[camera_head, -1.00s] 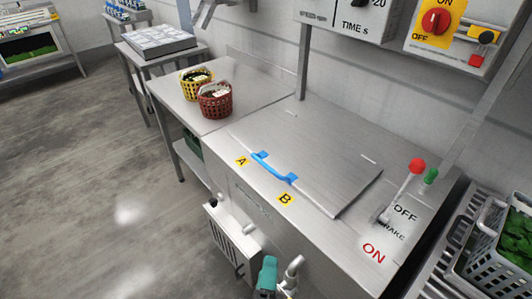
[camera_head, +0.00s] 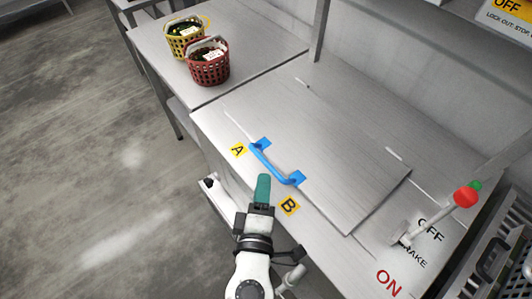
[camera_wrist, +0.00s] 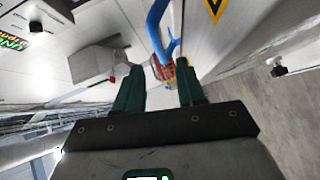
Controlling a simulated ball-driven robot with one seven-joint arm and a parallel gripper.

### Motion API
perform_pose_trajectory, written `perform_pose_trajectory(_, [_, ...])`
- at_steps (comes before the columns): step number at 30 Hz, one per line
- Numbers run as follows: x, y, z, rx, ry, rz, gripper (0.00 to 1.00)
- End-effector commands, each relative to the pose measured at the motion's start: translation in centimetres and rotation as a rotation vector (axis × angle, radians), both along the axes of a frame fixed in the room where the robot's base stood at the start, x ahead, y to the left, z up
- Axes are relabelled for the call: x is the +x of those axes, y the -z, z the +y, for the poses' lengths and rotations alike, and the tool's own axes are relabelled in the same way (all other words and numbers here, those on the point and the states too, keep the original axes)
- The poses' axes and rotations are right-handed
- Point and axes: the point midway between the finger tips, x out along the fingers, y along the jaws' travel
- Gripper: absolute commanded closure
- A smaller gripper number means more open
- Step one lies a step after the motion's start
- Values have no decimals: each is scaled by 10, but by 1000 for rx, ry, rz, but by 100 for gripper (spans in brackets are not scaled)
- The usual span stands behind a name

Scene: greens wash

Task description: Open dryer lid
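The dryer lid (camera_head: 335,165) is a flat steel panel lying closed on the steel cabinet. Its blue bar handle (camera_head: 272,168) sits on the lid's front edge, between yellow labels A (camera_head: 238,150) and B (camera_head: 290,206). My gripper (camera_head: 263,182) is just in front of the handle, near label B, apart from it. In the wrist view, the two green fingers of my gripper (camera_wrist: 160,88) stand apart with nothing between them. The blue handle (camera_wrist: 156,35) shows beyond the fingertips there.
A brake lever with a red knob (camera_head: 466,195) stands at the right of the lid, by OFF and ON markings. A red basket (camera_head: 209,68) and a yellow basket (camera_head: 184,42) stand on the steel table at the back left. A grey crate (camera_head: 500,262) is at the right edge.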

Motion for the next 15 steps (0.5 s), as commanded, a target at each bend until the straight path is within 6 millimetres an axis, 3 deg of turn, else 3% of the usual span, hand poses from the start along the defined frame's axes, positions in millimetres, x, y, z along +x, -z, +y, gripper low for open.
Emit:
perform_pose_trajectory(9, [56, 7, -11, 2, 3, 0, 61])
perform_pose_trajectory(15, [76, 10, -14, 0, 1, 0, 61])
